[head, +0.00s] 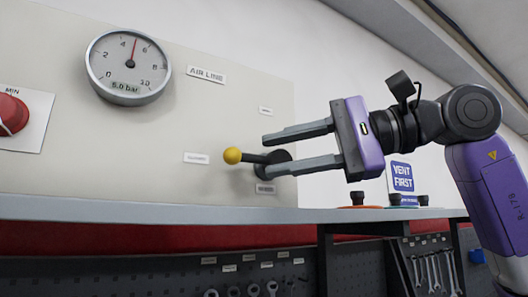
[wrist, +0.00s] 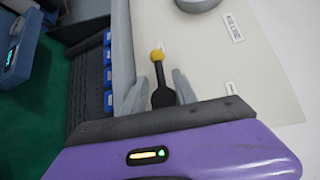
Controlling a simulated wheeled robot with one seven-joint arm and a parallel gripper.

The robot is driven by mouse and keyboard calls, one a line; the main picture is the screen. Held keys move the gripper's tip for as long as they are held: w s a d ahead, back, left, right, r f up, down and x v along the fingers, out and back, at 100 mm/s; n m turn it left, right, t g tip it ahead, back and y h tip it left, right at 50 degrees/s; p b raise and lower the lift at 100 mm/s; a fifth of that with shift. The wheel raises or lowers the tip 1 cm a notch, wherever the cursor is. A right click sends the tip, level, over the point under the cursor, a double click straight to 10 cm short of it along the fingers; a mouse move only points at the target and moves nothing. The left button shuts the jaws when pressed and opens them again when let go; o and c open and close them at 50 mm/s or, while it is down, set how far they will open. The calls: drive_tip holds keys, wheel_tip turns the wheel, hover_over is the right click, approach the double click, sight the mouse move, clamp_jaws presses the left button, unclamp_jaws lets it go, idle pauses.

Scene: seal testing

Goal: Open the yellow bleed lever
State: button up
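The yellow bleed lever (head: 233,155) has a yellow ball knob on a dark arm. The arm points left from a round dark hub on the beige panel, about level. My gripper (head: 266,156) is open, with its two grey fingers pointing left. In the head view one finger lies above the lever arm and one below, near the hub. In the wrist view the lever (wrist: 158,70) shows between the two fingers (wrist: 158,87), and its knob extends past their tips. I cannot tell whether either finger touches the arm.
A round gauge (head: 129,68) reading about 5.0 bar is on the panel (head: 230,105) at upper left. A red knob (head: 12,115) is at far left. A shelf edge (head: 150,210) runs below the lever. A "VENT FIRST" sign (head: 402,177) and small dark-topped items stand behind my gripper.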

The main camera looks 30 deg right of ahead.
sight(256, 161)
drive_tip(key=shift+x, duration=1.45)
drive_tip(key=shift+c, duration=0.4)
clamp_jaws()
